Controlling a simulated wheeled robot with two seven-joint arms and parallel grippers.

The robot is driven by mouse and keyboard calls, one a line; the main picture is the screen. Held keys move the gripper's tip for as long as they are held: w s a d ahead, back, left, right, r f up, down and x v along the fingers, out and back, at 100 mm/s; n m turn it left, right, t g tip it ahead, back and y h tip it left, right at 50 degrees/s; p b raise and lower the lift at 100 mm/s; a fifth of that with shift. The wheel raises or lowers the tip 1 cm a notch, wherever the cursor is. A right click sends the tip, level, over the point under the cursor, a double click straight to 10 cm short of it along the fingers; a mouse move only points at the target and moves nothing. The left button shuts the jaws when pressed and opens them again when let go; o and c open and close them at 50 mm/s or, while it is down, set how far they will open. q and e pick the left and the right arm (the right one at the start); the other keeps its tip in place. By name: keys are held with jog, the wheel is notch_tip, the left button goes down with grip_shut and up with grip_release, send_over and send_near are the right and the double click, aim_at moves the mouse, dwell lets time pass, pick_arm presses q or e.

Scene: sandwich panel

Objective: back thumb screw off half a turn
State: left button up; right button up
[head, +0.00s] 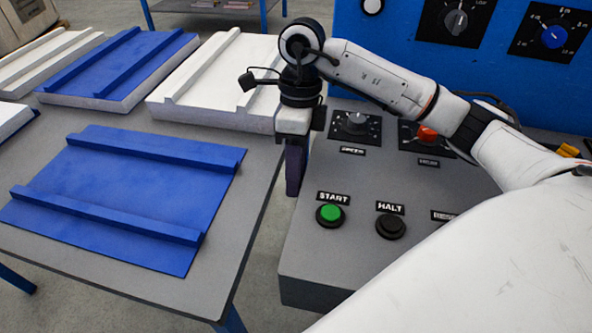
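No thumb screw can be made out for certain in the head view. My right arm reaches in from the right, across the console. My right gripper (295,185) points down at the console's left edge, beside the gap to the table. Its dark fingers overlap in this view, so I cannot tell whether they are open or shut, and nothing shows held. My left gripper is out of view. A black knob (355,122) and a red-orange knob (427,133) sit at the back of the grey console (330,255). My arm hides part of the console's right side.
A green START button (330,214) and a black HALT button (391,226) are at the console's front. A blue wall panel (400,50) with dial knobs stands behind. Blue ribbed panel (140,185) and white ribbed panel (215,75) lie on the grey table (100,265) at left.

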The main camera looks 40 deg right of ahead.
grip_shut()
jog(key=shift+w+d+r+g+y+p, duration=0.1)
jog(key=shift+d+g+y+p, duration=0.05)
jog(key=shift+g+y+p, duration=0.2)
jog(key=shift+w+d+g+y, duration=0.1)
jog(key=shift+g+y, duration=0.35)
jog(key=shift+y, duration=0.1)
jog(key=shift+f+g+y, duration=0.2)
jog(key=shift+g+y, duration=0.1)
jog(key=shift+y, duration=0.1)
jog(key=shift+c, duration=0.4)
grip_release()
jog(key=shift+o, duration=0.4)
jog(key=shift+w, duration=0.1)
